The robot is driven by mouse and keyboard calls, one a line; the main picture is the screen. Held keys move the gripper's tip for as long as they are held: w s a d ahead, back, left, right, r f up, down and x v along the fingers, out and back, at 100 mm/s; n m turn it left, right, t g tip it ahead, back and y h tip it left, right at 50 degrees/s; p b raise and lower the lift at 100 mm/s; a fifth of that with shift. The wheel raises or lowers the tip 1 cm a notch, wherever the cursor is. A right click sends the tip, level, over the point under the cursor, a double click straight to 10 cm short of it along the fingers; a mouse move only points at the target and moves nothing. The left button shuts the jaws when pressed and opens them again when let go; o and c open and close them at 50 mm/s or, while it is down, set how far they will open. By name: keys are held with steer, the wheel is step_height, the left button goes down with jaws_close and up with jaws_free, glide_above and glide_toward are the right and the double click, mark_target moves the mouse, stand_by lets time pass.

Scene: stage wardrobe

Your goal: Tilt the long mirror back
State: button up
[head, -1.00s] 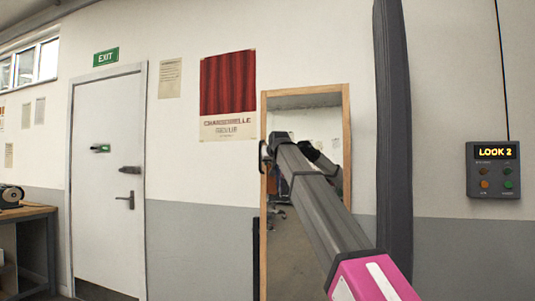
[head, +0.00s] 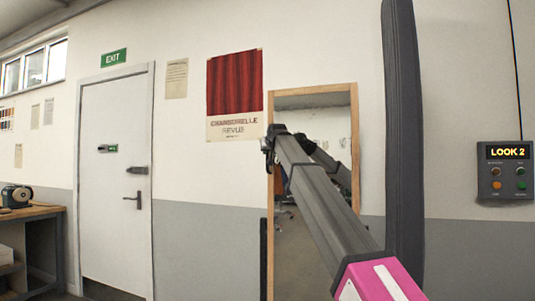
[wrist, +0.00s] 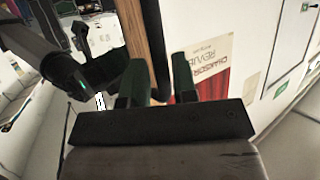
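The long mirror (head: 356,150) has a light wooden frame and leans or stands by the wall, right of a red poster. My gripper (head: 269,147) is at the left upright of its frame, in the upper part. In the wrist view, the fingers of my gripper (wrist: 160,78) stand apart, one on each side of the wooden frame (wrist: 133,22).
A dark vertical post (head: 404,150) rises close on the right. A control box (head: 505,171) reading "LOOK 2" hangs on the wall beyond it. A white door (head: 115,180) and a workbench (head: 35,213) are at left. The red poster (head: 235,85) hangs beside the mirror.

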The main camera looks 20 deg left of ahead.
steer(key=shift+x, duration=1.1)
jaws_close()
steer(key=w+g, duration=0.2)
steer(key=w, duration=0.7)
steer(key=shift+d+m, duration=0.35)
steer(key=shift+m, duration=0.05)
steer(key=shift+w+r, duration=0.1)
steer(key=shift+r, duration=0.1)
jaws_free()
steer(key=shift+w, duration=0.1)
steer(key=shift+d, duration=0.1)
steer(key=v, duration=1.1)
